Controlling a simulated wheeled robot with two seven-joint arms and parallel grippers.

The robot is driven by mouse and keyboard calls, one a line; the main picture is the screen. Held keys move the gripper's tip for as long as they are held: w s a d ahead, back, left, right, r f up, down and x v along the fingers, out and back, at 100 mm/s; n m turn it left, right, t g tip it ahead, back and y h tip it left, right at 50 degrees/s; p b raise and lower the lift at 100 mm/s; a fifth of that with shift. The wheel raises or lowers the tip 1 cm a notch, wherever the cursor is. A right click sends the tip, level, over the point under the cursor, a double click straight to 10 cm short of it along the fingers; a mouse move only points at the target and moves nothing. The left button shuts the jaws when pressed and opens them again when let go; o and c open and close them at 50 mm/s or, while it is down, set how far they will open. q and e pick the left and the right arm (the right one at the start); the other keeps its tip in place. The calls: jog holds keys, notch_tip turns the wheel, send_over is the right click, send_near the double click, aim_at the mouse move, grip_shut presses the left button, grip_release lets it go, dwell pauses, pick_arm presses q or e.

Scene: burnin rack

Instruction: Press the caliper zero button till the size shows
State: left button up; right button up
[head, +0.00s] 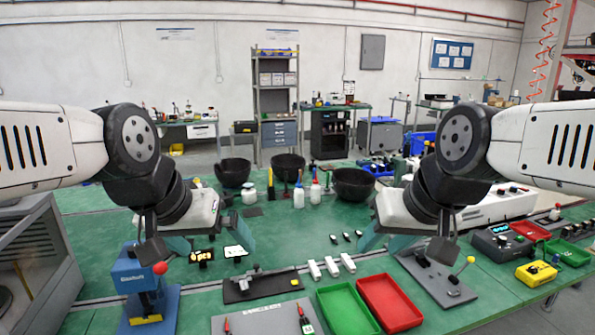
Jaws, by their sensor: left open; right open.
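The caliper (258,279) lies on a dark mat (286,288) at the front middle of the green bench. It is small and dark here, and I cannot make out its zero button or read its display. My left gripper (219,248) is open and empty above the bench, behind and to the left of the caliper. My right gripper (381,246) is open and empty, well to the right of the caliper. Neither gripper touches the caliper.
A blue press (132,277) with a red knob stands left of the mat. Several white blocks (331,267), a green tray (345,312) and a red tray (389,303) lie to the right. A lever fixture (437,276) stands farther right. Black bowls (288,166) and bottles stand behind.

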pick_arm(q)
grip_shut()
dwell(0.3)
dwell(1.3)
